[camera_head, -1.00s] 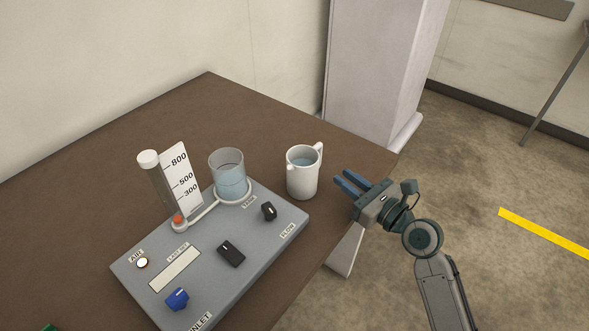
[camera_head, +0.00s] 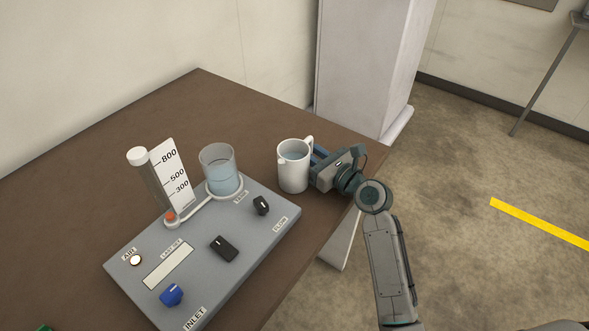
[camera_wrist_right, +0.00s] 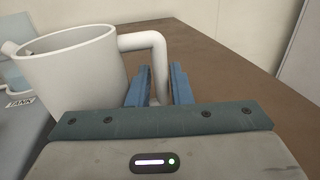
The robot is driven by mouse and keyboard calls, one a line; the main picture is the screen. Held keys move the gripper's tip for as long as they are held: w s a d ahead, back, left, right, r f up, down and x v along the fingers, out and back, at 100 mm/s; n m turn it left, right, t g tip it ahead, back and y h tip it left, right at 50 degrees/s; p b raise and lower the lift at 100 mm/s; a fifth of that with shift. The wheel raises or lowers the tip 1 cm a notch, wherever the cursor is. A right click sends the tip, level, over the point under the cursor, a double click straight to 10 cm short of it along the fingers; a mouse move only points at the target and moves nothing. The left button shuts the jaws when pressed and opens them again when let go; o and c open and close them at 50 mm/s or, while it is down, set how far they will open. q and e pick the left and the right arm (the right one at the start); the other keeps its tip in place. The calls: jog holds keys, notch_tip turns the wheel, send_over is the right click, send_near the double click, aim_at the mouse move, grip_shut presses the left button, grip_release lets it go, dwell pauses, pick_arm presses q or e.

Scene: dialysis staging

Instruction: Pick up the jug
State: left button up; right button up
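The white jug (camera_head: 292,170) stands upright on the brown table, with bluish liquid inside and its handle toward the right. It also shows at the left of the right wrist view (camera_wrist_right: 72,75). My right gripper (camera_head: 316,160) is at the jug's handle side. In the right wrist view its two blue fingers (camera_wrist_right: 160,85) stand on either side of the jug's handle (camera_wrist_right: 157,62), with a visible gap between them. The lower part of the handle is partly hidden behind the gripper body. My left gripper is not in view.
A grey panel (camera_head: 190,262) with knobs lies left of the jug, bearing a clear tank (camera_head: 220,172) of liquid and a scaled column (camera_head: 170,172). A white pillar (camera_head: 360,70) stands behind the table (camera_head: 130,130). The table's right edge is under my right arm.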

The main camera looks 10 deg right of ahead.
grip_shut()
jog(key=shift+r, duration=0.2)
